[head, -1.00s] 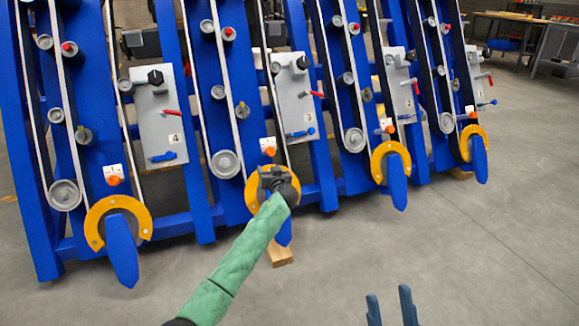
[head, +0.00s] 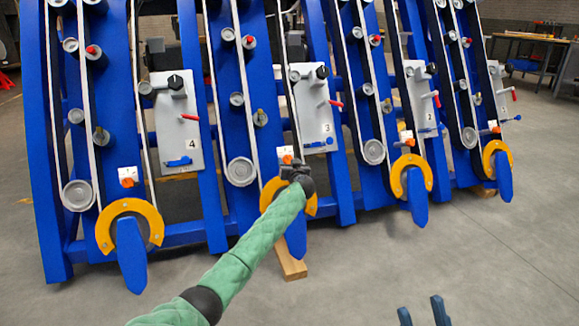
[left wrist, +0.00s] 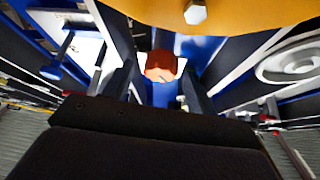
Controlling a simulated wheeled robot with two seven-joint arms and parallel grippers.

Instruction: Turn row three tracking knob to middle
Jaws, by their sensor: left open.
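The row three tracking knob (head: 287,159) is a small orange knob on a white plate, left of and below the grey panel marked 3 (head: 314,110). In the left wrist view the orange-red knob (left wrist: 161,66) lies ahead between two dark fingers, with the white plate behind it. My left gripper (head: 294,167) is open, close to the knob and overlapping its lower right edge in the head view. I cannot tell whether it touches. The knob's pointing direction is unclear. My right gripper (head: 425,311) shows two blue fingers apart at the bottom edge, away from the machine.
A yellow-orange ring guard (head: 268,194) sits just below the knob. Similar rows carry matching knobs, including row four's (head: 127,182) and row two's (head: 407,142). A wooden block (head: 291,262) lies on the floor. The grey floor at right is clear.

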